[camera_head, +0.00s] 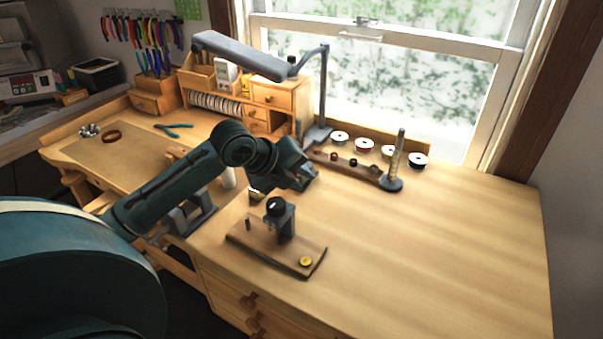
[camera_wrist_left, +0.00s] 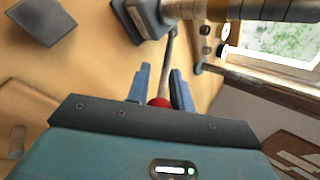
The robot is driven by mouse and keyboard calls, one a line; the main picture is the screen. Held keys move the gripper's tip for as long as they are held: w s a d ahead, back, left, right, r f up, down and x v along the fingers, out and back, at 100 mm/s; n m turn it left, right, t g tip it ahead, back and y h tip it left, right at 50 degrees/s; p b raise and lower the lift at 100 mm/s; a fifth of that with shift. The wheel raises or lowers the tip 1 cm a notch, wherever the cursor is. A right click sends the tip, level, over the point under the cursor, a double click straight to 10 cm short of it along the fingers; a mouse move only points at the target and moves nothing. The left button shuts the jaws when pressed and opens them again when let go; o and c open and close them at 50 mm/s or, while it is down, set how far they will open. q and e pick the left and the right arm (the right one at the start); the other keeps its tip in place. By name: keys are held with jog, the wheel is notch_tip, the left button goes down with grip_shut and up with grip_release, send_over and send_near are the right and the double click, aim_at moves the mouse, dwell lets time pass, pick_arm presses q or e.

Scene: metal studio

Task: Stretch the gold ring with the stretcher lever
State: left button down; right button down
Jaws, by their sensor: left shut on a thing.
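A thin dark lever (camera_wrist_left: 170,50) runs from the stretcher to a red knob (camera_wrist_left: 159,102). I cannot tell the gold ring apart from the mandrel's bands. My right gripper is not in view.
A wooden board (camera_head: 270,250) with a dark upright tool (camera_head: 281,215) and a yellow disc (camera_head: 306,262) sits in front. A desk lamp (camera_head: 245,55) overhangs behind. Several spools (camera_head: 364,144) line the window side. The bench's right half is clear.

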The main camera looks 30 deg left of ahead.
pick_arm(q)
jog(key=shift+s+f, duration=0.35)
jog(key=shift+f, duration=0.35)
jog(key=c, duration=1.3)
grip_release()
jog(key=shift+w+r, duration=0.1)
jog(key=b+v, duration=0.1)
jog(key=v, duration=1.2)
jog(key=shift+r, duration=0.15)
